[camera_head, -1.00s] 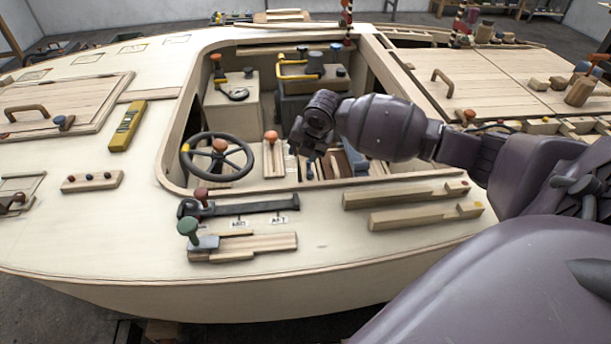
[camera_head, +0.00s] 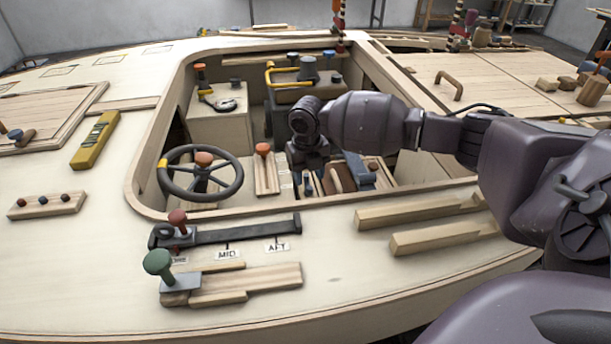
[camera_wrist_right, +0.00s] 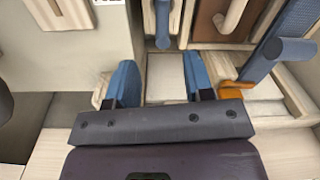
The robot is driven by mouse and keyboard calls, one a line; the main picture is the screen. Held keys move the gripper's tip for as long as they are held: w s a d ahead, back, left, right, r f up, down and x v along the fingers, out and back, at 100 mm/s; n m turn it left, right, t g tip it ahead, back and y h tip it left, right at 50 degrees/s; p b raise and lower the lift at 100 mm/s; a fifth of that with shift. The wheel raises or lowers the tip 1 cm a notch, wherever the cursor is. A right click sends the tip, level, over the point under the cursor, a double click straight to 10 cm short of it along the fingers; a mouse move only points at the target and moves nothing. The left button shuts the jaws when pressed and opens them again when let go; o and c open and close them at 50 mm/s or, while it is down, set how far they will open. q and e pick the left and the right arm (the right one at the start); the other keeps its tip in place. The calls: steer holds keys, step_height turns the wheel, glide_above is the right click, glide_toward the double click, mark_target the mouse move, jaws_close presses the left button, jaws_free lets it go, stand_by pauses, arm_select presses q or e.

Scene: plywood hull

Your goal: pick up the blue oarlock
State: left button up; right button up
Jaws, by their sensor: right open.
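My right gripper (camera_head: 313,181) hangs in the cockpit opening, right of the steering wheel. In the right wrist view its two blue-tipped fingers (camera_wrist_right: 160,82) are apart, with nothing held between them. A blue piece with a round peg (camera_wrist_right: 280,48) leans at the right of that view, apart from the fingers; the same blue piece (camera_head: 358,170) shows right of the gripper in the head view. A smaller blue piece (camera_wrist_right: 162,24) stands ahead of the fingers in a wooden slot. I cannot tell for sure which one is the oarlock. My left gripper is out of view.
The steering wheel (camera_head: 201,173) and an orange-topped lever (camera_head: 265,168) stand left of the gripper. The cockpit's wooden rim surrounds it. In the wrist view an orange piece (camera_wrist_right: 236,88) lies right of the fingers. Wooden rails (camera_head: 420,212) lie on the front deck.

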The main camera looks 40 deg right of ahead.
mark_target(310, 190)
steer(key=f, duration=0.2)
steer(key=f+b, duration=0.1)
steer(key=f, duration=0.1)
steer(key=f+b, duration=0.1)
steer(key=f, duration=0.1)
steer(key=shift+d, duration=0.3)
steer(key=shift+r, duration=0.15)
steer(key=shift+c, duration=0.4)
jaws_close()
